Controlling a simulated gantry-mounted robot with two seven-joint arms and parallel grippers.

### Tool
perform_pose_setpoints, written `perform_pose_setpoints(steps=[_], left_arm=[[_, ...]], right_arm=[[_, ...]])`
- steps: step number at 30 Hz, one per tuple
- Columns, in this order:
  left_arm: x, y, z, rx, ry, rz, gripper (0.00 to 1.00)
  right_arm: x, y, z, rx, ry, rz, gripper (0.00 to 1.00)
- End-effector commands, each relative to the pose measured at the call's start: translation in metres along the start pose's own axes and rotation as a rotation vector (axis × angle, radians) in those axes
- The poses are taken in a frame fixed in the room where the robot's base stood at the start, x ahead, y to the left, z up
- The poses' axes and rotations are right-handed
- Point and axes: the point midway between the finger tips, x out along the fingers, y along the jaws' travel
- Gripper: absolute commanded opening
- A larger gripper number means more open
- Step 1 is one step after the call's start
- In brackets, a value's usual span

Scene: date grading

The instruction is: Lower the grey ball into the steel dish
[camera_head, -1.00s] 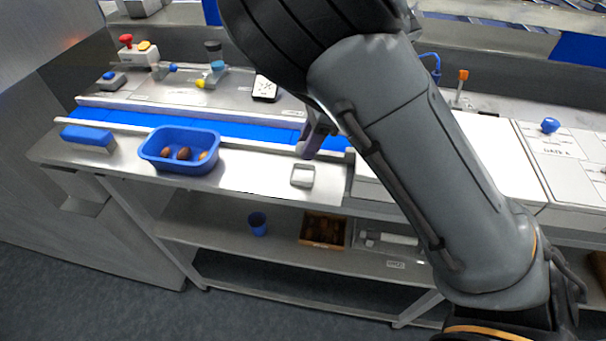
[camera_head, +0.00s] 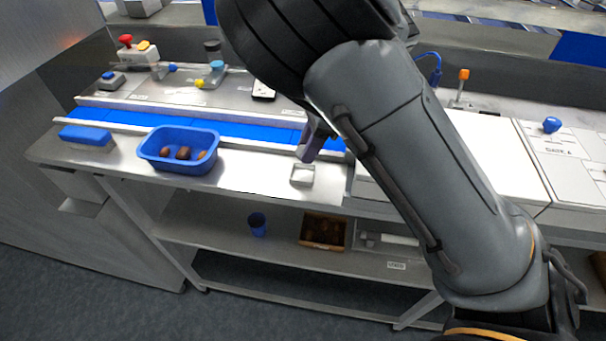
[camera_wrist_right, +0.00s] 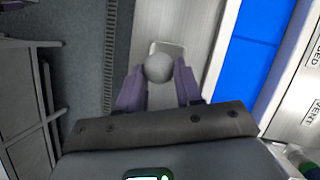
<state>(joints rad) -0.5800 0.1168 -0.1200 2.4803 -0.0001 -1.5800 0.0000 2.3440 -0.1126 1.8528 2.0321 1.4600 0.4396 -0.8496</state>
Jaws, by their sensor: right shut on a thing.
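The grey ball (camera_wrist_right: 158,68) sits between the two purple fingertips of my right gripper (camera_wrist_right: 158,82) in the right wrist view. The gripper is shut on it. The steel dish (camera_wrist_right: 172,47) shows directly behind the ball there, partly hidden by it. In the head view the small square dish (camera_head: 303,175) stands on the steel bench, and my right gripper (camera_head: 311,146) is just above and behind it. I cannot make out the ball in the head view. My left gripper is not in view.
A blue tub (camera_head: 180,168) with brown dates stands left of the dish. A blue block (camera_head: 87,137) lies further left. A blue belt (camera_head: 190,122) runs behind them. The bench between tub and dish is clear. A lower shelf (camera_head: 275,250) holds a blue cup and a box.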

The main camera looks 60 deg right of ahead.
Motion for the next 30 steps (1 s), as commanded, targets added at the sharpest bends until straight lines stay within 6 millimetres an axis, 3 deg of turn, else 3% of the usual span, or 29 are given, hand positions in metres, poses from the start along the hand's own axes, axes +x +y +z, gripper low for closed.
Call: perform_pose_setpoints(steps=[30], left_arm=[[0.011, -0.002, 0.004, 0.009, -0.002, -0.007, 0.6]], right_arm=[[0.014, -0.001, -0.006, 0.0, 0.0, 0.0, 0.06]])
